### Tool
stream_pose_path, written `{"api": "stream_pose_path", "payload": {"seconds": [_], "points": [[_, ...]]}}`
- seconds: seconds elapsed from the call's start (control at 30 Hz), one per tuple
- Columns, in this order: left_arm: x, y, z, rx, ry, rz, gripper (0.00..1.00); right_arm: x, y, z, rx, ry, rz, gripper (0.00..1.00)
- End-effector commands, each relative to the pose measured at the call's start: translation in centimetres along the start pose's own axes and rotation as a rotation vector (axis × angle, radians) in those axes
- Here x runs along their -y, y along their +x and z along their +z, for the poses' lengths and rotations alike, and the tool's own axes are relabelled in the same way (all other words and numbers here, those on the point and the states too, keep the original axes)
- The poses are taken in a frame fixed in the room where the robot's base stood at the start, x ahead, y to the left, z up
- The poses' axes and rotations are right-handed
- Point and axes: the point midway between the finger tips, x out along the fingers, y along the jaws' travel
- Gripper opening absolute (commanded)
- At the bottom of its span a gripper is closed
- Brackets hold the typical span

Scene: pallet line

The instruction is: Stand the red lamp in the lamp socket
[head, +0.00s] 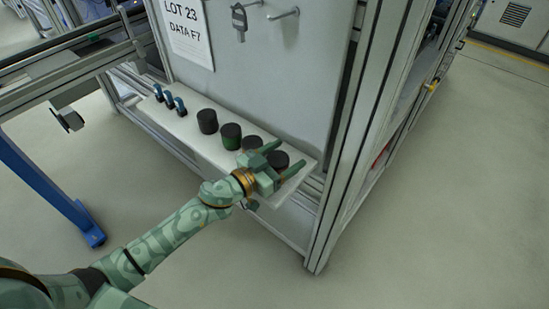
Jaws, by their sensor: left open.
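My left gripper (290,154) is open at the right end of a pale shelf (191,128). Its fingers lie on either side of the rightmost dark cylinder (279,160); I cannot tell whether they touch it. Several dark, upright cylinders stand in a row on this shelf. One of them has a green side (231,141); another (251,142) is partly hidden behind the gripper. No red side shows on any of them, so I cannot tell which is the red lamp. I cannot make out the lamp socket. My right gripper is not in view.
A grey panel (275,75) rises behind, with a lot sign (188,30) and a hanging dark tag or key (240,20). A metal frame post (345,150) stands close right of the gripper.

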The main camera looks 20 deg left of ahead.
Motion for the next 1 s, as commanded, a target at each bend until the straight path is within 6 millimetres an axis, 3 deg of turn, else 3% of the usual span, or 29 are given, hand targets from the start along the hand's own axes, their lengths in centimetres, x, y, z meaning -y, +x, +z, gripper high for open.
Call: {"api": "stream_pose_path", "payload": {"seconds": [0.1,0.17,0.5,0.7,1.0], "points": [[0.0,0.0,0.4,0.000,0.003,0.000,0.70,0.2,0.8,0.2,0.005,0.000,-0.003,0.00],[0.0,-1.3,0.1,0.003,-0.001,0.000,0.70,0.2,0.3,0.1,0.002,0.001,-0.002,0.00],[-0.4,-10.7,0.1,0.003,-0.003,0.000,0.70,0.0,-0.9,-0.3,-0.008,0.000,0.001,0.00],[-0.4,-14.7,0.2,0.003,-0.001,0.000,0.70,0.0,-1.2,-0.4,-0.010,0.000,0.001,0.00],[-0.3,-16.4,0.1,0.000,0.000,0.000,0.70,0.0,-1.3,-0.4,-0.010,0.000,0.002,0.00]]}}
